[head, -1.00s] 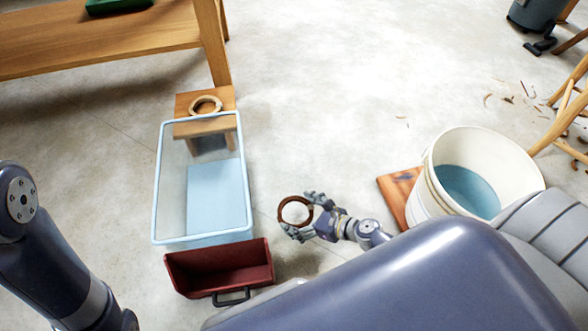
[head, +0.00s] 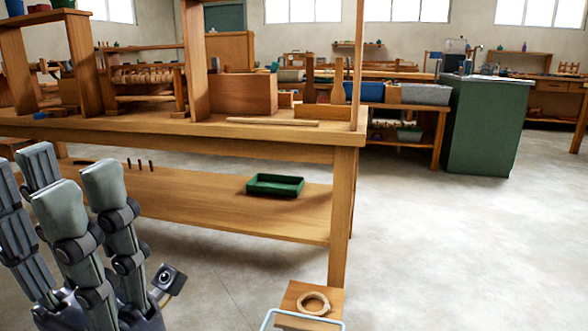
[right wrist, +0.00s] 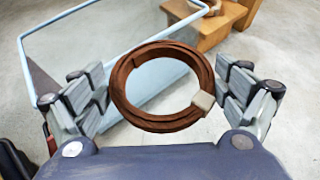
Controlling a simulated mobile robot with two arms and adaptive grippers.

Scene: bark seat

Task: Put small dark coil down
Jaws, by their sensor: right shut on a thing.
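The small dark coil (right wrist: 163,86) is a reddish-brown ring with a pale clip at its lower right. It shows in the right wrist view, between the fingers of my right gripper (right wrist: 166,100), which is shut on it. The coil is held up off the floor, in front of the clear, blue-rimmed tub (right wrist: 88,12). In the head view only the tub's rim (head: 306,315) shows at the bottom edge, and the right gripper is out of that view. My left gripper (head: 75,175) is raised at the left with its fingers apart and empty.
A low wooden stool (head: 291,296) bears a pale coil (head: 314,303), beside the tub. A wooden workbench (head: 240,135) stands behind, with a green tray (head: 275,185) on its lower shelf. The concrete floor (head: 430,250) at right is clear.

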